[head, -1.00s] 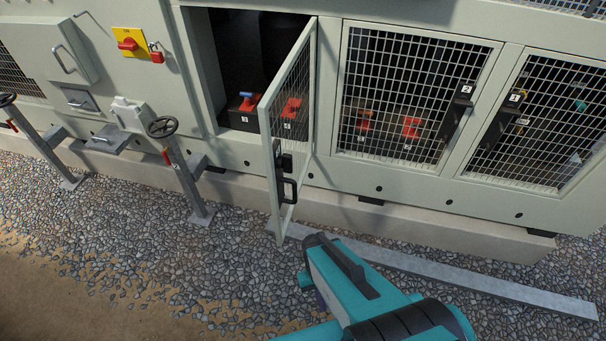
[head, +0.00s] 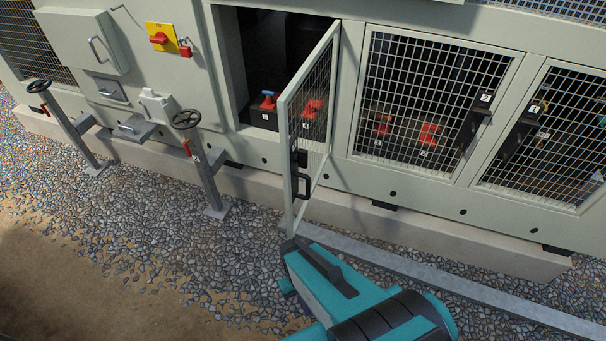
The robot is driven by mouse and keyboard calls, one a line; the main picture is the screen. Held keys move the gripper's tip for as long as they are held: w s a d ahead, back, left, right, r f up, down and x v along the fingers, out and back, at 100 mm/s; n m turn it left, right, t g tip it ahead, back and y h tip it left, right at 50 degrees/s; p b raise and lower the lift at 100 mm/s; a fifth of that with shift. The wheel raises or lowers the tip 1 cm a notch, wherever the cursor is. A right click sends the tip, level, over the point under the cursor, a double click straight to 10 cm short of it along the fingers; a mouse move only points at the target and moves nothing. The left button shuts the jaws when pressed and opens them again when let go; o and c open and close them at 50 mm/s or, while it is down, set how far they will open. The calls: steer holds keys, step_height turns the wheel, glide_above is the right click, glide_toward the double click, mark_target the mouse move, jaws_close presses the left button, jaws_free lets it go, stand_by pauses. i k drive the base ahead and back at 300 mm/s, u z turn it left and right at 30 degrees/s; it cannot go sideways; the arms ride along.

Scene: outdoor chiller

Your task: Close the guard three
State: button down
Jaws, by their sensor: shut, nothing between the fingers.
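Guard three (head: 334,88) is the mesh door with a pale frame at the left opening of the chiller's side. It stands open, swung outward on its right-hand edge. Its black handle (head: 301,187) and latch sit low on the free edge. My teal arm reaches in from the bottom, in front of and below the door; a gap cannot be judged. My gripper's fingers do not show.
Guards two (head: 425,90) and one (head: 555,130) are shut to the right. Handwheel posts (head: 208,170) stand left on gravel. A grey strip (head: 440,285) lies along the ground.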

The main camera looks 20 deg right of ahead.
mark_target(290, 174)
steer(key=z, duration=0.65)
steer(key=k, duration=0.2)
steer(key=u, duration=2.95)
steer(key=k, duration=0.95)
steer(key=z, duration=0.6)
